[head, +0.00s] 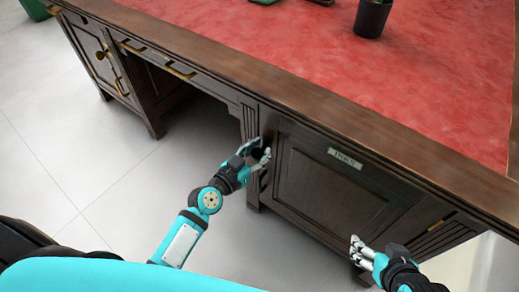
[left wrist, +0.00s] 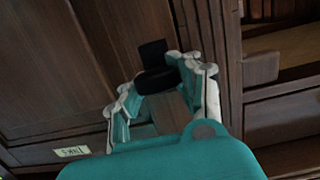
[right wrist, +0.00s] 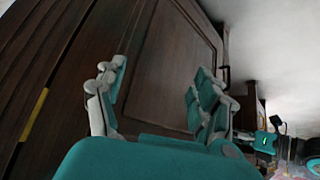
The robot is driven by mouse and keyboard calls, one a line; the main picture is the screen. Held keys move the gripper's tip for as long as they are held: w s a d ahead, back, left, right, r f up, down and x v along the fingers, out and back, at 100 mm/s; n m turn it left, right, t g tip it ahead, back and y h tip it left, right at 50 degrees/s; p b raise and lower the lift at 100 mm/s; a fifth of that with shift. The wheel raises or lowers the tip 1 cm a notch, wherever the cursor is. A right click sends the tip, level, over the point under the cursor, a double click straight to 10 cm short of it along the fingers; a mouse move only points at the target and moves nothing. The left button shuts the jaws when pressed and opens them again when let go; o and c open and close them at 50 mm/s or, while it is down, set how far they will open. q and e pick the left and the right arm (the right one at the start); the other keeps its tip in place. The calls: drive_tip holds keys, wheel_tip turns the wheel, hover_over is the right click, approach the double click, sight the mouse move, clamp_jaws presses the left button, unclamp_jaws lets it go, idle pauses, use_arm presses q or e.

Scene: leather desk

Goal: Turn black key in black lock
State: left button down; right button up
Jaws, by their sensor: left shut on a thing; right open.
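The black key (left wrist: 157,81) shows in the left wrist view between the fingertips of my left gripper (left wrist: 168,84). The black lock (left wrist: 152,54) sits on the wooden cabinet front just beyond it; how deep the key sits in it is hidden. In the head view my left gripper (head: 260,157) is shut on the key at the left edge of the labelled cabinet door (head: 325,186), and its fingers partly hide key and lock. My right gripper (head: 362,252) is open and empty, in front of the lower right of that door. It also shows in the right wrist view (right wrist: 157,88).
The wooden desk has a red leather top (head: 420,85) with a dark pot (head: 372,17) on it. A small label (head: 345,158) is on the door. Drawers with brass handles (head: 160,61) are to the left, above an open knee space. The tiled floor (head: 90,150) at left is clear.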

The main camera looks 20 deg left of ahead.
use_arm(q)
drive_tip(key=shift+r, duration=0.1)
drive_tip(key=c, duration=1.8)
unclamp_jaws()
clamp_jaws()
drive_tip(key=shift+m, duration=0.4)
drive_tip(key=shift+w+m+y+p, duration=0.1)
drive_tip(key=shift+m+y+p, duration=0.2)
drive_tip(key=shift+m, duration=0.6)
use_arm(e)
drive_tip(key=shift+s+d+f+g+h, duration=0.1)
drive_tip(key=shift+s+d+f+g, duration=0.3)
drive_tip(key=shift+s, duration=0.45)
drive_tip(key=shift+s+d+f+g+h, duration=0.1)
drive_tip(key=shift+s+d+f+g, duration=0.1)
drive_tip(key=shift+s+g, duration=0.5)
drive_tip(key=shift+s+d+f+g+h, duration=0.1)
drive_tip(key=shift+s+d+f+g, duration=0.15)
drive_tip(key=shift+s, duration=0.7)
